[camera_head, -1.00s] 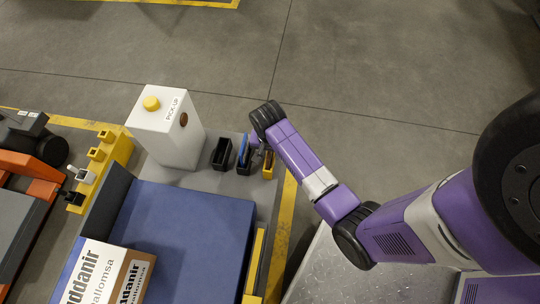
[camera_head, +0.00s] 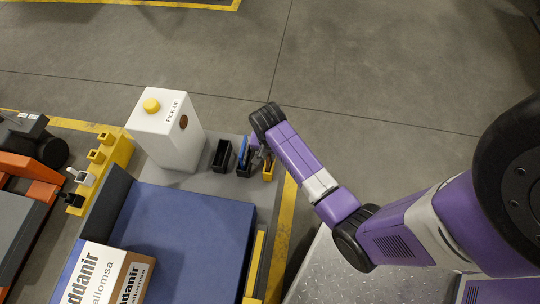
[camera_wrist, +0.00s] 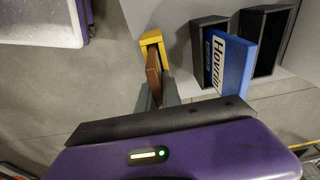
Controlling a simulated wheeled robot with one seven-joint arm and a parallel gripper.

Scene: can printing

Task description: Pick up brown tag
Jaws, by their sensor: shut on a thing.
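The brown tag (camera_wrist: 153,73) is a thin slab that stands at the yellow holder (camera_wrist: 153,39) in the wrist view. My gripper (camera_wrist: 157,88) is shut on the brown tag, with one grey finger on each side of it. The tag's far end is still at the yellow holder's opening; I cannot tell how deep it sits. In the head view the yellow holder (camera_head: 268,174) is just right of the dark holders, and the tag is small and partly hidden by my gripper (camera_head: 262,155).
A blue tag (camera_wrist: 232,66) stands in a dark holder (camera_wrist: 203,47) close beside my gripper. An empty dark holder (camera_wrist: 268,40) is beyond it. In the head view, a white pick-up post (camera_head: 168,135) with a yellow button and a blue platform (camera_head: 190,225) are nearby.

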